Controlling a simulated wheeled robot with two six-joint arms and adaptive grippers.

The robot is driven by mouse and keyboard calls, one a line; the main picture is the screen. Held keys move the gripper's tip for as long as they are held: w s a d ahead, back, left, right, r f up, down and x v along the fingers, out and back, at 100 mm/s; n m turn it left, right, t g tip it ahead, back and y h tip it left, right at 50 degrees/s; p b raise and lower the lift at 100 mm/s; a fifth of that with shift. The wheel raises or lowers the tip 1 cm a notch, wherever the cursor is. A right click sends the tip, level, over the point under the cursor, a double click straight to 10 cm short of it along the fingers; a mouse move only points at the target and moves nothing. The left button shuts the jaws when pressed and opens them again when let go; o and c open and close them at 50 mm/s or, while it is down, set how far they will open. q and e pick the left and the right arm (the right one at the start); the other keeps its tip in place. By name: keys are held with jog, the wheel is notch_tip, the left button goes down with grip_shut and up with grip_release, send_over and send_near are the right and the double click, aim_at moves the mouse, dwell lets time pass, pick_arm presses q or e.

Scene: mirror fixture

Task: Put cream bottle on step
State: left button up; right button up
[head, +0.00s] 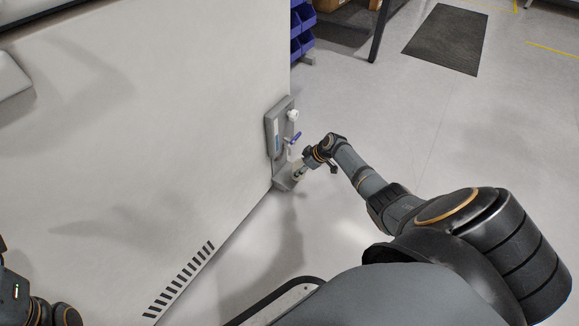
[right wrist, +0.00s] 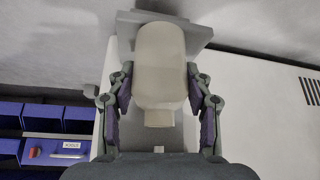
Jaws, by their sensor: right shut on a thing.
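The cream bottle (right wrist: 160,65) is pale and plain, with its narrow neck pointing down in the right wrist view. My right gripper (right wrist: 160,95) is shut on it, one finger on each side. The grey step (head: 284,184) juts from the bottom of the fixture. In the right wrist view the bottle's wide end overlaps a grey ledge (right wrist: 200,31); I cannot tell whether they touch. My left gripper is not in view.
Blue bins (head: 302,25) stand behind the wall's edge. A dark mat (head: 447,38) lies on open floor.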

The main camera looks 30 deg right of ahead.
jog(key=shift+w+a, duration=0.15)
jog(key=shift+w, duration=0.1)
jog(key=w+a+b, duration=0.2)
jog(key=w, duration=0.1)
jog(key=shift+f+b, duration=0.4)
jog(key=shift+r, duration=0.2)
jog(key=shift+f, duration=0.3)
jog(key=o, duration=1.1)
jog(key=shift+r, duration=0.1)
jog(key=shift+o, duration=0.2)
